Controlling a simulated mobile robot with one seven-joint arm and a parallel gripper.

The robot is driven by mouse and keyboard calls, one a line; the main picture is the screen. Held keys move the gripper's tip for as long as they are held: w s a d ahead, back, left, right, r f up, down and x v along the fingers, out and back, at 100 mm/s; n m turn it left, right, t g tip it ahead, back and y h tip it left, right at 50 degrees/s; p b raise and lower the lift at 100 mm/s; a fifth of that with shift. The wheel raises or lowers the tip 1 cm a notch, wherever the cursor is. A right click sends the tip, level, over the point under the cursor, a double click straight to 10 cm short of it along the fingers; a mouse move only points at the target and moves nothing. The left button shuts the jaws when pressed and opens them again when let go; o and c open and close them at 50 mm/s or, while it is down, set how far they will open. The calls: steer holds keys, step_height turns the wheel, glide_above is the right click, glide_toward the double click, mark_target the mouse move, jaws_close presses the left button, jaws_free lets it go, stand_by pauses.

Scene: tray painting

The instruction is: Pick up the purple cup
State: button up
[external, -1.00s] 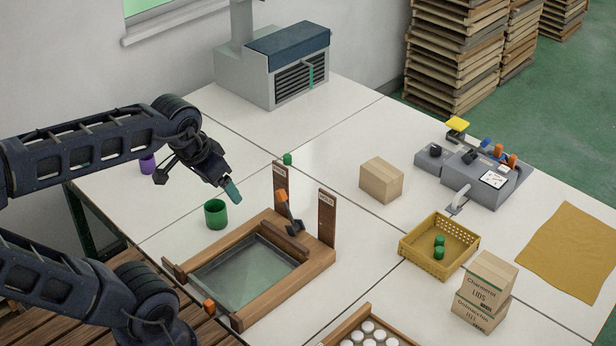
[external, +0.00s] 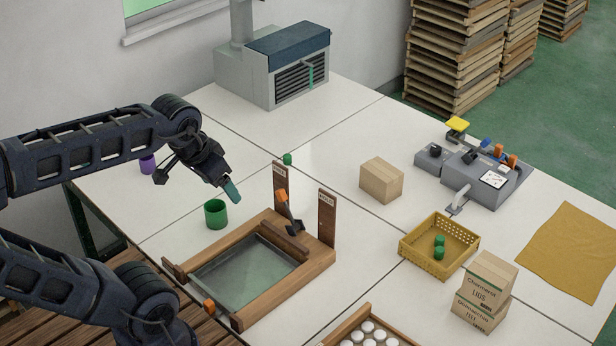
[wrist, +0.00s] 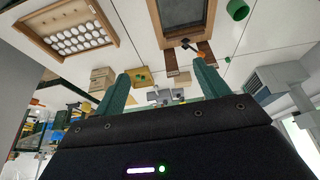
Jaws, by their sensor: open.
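The purple cup (external: 147,165) stands on the white table at the far left in the external view, partly hidden behind my arm. My gripper (external: 233,190) hangs above the table to the right of the purple cup, above and near the green cup (external: 216,213). In the wrist view my gripper (wrist: 158,85) shows two teal fingers spread apart with nothing between them. The purple cup is not seen in the wrist view; the green cup (wrist: 237,10) shows at its top right.
A wooden-framed tray (external: 322,262) with two upright posts stands right of the green cup. A yellow basket (external: 418,258), a cardboard box (external: 381,180) and a grey machine (external: 272,65) stand farther off. The table between the machine and the green cup is mostly clear.

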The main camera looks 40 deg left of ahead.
steer(key=shift+w, duration=0.1)
steer(key=w+a+r+n+g, duration=0.1)
steer(key=w+a+r+n, duration=0.15)
steer(key=w+a, duration=0.45)
steer(key=w+a+r+n, duration=0.1)
steer(key=w+a+n, duration=0.3)
steer(key=w, duration=0.5)
steer(key=w+a+f+n+g, duration=0.1)
steer(key=w+a+f+n, duration=0.1)
steer(key=w+a, duration=0.35)
steer(key=w+a+f+n, duration=0.1)
steer(key=w+a+f, duration=0.1)
steer(key=a, duration=0.7)
steer(key=w+a+f+n+g, duration=0.1)
steer(key=w+a+f+n, duration=0.1)
steer(key=w+a, duration=0.35)
steer(key=n+g, duration=0.2)
steer(key=n, duration=0.7)
glide_above(123, 188)
steer(key=w+a, duration=0.2)
steer(key=a, duration=0.1)
step_height(123, 188, down, 29)
steer(key=f, duration=1.1)
steer(key=shift+s+d, duration=0.2)
steer(key=c, duration=1.1)
